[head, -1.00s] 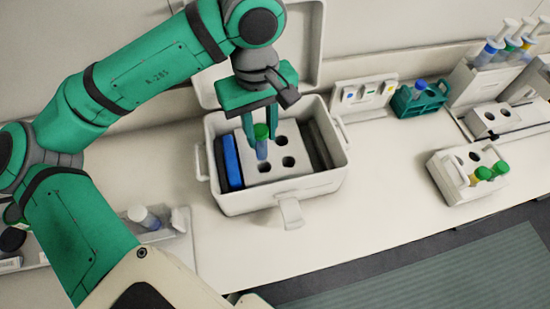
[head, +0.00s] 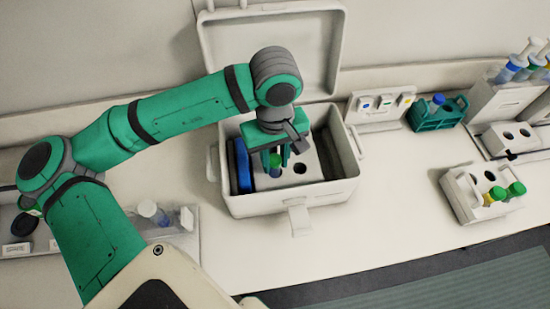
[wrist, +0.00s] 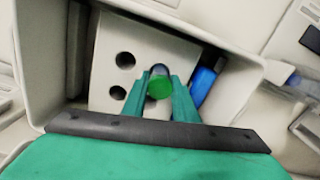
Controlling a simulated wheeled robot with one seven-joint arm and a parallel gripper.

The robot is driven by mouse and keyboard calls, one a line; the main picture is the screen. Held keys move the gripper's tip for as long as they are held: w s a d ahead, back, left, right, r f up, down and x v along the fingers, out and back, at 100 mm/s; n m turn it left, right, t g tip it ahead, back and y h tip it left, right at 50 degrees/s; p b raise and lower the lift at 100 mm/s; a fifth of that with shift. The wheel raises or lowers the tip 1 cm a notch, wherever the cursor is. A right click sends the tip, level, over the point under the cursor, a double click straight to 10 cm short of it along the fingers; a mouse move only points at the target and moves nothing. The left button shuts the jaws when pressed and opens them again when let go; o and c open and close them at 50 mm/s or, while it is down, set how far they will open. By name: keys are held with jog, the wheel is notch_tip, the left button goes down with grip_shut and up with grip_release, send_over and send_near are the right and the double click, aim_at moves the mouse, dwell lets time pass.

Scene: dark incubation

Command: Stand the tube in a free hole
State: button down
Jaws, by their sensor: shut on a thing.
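The tube (head: 275,162) has a green cap and a bluish body. My gripper (head: 276,160) is shut on it, just under the cap, and holds it roughly upright over the white block (head: 287,181) inside the open box. In the wrist view, the green cap (wrist: 160,88) sits between the fingers, with a dark bluish rim behind it. I cannot tell whether the tube's lower end is inside a hole. Two empty holes (wrist: 125,59) show left of the tube in the wrist view. In the head view, one empty hole (head: 300,168) shows right of it.
The white box (head: 290,203) has tall walls and a raised lid (head: 270,60) behind. A blue slab (head: 242,166) stands left of the block. The front counter is clear.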

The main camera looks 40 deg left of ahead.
jog(key=shift+f, duration=0.25)
jog(key=c, duration=1.4)
grip_release()
jog(key=shift+r, duration=0.1)
notch_tip(320, 180, up, 12)
jog(key=shift+r, duration=0.2)
